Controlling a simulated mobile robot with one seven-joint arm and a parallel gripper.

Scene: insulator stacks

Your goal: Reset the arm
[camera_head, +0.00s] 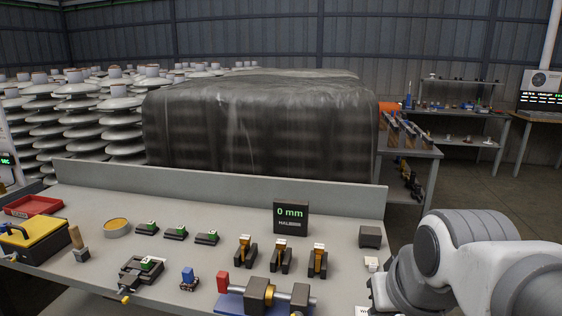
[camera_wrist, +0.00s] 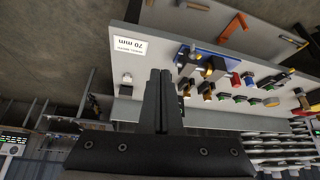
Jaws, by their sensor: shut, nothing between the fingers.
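My gripper (camera_wrist: 160,74) shows in the wrist view as two dark fingers lying side by side. It is shut and empty. The wrist view is turned roughly upside down and shows the grey workbench beyond the fingertips. My white and grey arm fills the lower right of the head view, at the bench's right end. The gripper itself cannot be made out there.
The grey workbench (camera_head: 180,207) holds a "0 mm" display (camera_head: 291,217), a blue-based fixture (camera_head: 262,296), several small clamps, a yellow box (camera_head: 32,240) and a red tray (camera_head: 33,206). A covered dark stack (camera_head: 260,130) stands behind. Floor shows at right.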

